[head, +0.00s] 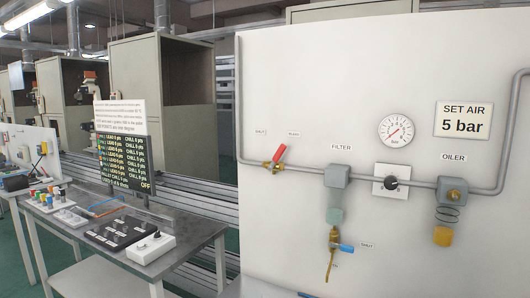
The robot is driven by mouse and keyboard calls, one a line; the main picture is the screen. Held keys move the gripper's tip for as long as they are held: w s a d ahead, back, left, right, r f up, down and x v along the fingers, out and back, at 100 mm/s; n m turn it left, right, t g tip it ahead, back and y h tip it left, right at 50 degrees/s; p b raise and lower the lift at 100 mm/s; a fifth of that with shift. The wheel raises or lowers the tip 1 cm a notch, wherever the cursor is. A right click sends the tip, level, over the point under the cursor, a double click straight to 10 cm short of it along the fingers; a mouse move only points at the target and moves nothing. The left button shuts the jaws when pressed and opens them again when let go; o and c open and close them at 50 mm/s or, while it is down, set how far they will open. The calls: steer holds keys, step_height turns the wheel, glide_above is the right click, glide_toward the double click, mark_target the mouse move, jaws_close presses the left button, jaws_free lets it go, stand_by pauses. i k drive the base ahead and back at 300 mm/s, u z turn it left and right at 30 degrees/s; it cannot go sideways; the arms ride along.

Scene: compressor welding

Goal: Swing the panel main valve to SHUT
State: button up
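The panel main valve (278,156) has a red lever on a brass body, set in the grey pipe at the left of the white panel (320,80). The lever slants up and to the right, toward a small label (294,134) too small to read surely. A label that seems to read SHUT (260,132) is up and left of the valve. My gripper is not in view.
Right of the valve are a filter (337,178), a black knob (391,183), a gauge (396,130) and an oiler (452,192). A blue-handled drain valve (345,248) hangs below the filter. A bench (205,229) with control boxes stands at left.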

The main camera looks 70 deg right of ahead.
mark_target(283, 147)
steer(key=z, duration=0.7)
steer(key=i, duration=1.1)
steer(key=z, duration=0.85)
